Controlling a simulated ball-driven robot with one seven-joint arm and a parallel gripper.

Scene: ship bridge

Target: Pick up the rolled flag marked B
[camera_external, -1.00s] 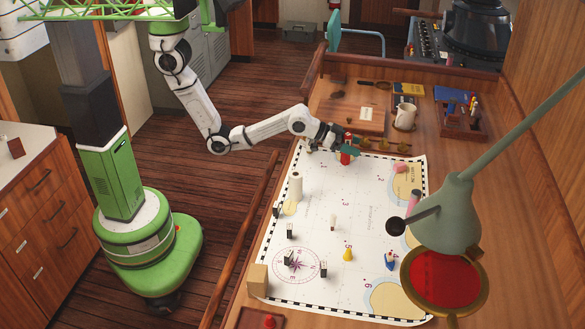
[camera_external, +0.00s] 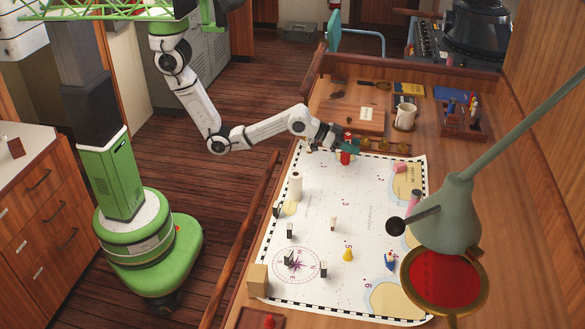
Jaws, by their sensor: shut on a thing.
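My gripper (camera_external: 346,149) is at the far edge of the white chart, at the end of my outstretched arm. It is shut on a small red and teal thing (camera_external: 345,158), partly covered by the jaws. It is too small here to tell for sure that this is a rolled flag, and I can read no letter B on it. A pink roll (camera_external: 400,166) lies to the right on the chart, and another pink and green one (camera_external: 414,197) is partly hidden near the lamp.
A mug (camera_external: 404,117) and a pen tray (camera_external: 463,124) stand behind.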

